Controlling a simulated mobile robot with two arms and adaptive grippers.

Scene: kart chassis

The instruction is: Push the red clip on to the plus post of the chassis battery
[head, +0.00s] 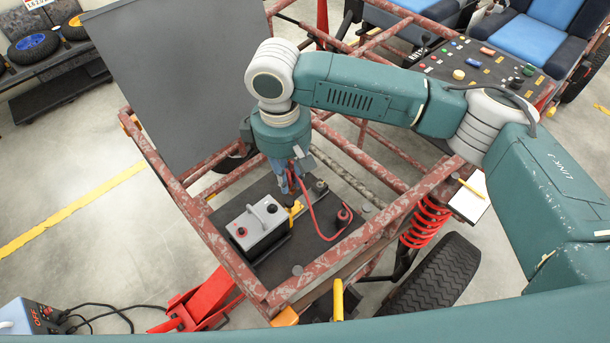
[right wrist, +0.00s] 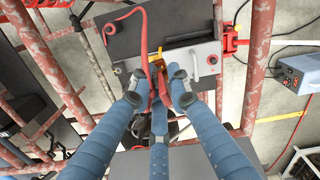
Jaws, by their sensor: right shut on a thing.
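The battery (head: 262,229) is a grey box on the dark plate in the red chassis. A red post (head: 241,231), which I take as plus, is at its near left end, bare. A dark post (head: 272,208) is at the other end. My right gripper (head: 291,186) is shut on the red clip, above the plate to the right of and behind the battery, apart from the red post. In the right wrist view the gripper (right wrist: 155,90) holds the clip (right wrist: 162,100), mostly hidden by the fingers. The battery (right wrist: 180,68) and red post (right wrist: 212,60) also show there. My left gripper is not in view.
A red cable (head: 328,237) loops from the clip to a terminal (head: 344,215) on the plate's right. A yellow bracket (head: 296,210) stands beside the battery. Chassis tubes surround the plate. A grey panel (head: 175,75) rises behind left; a button panel (head: 480,68) is behind right.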

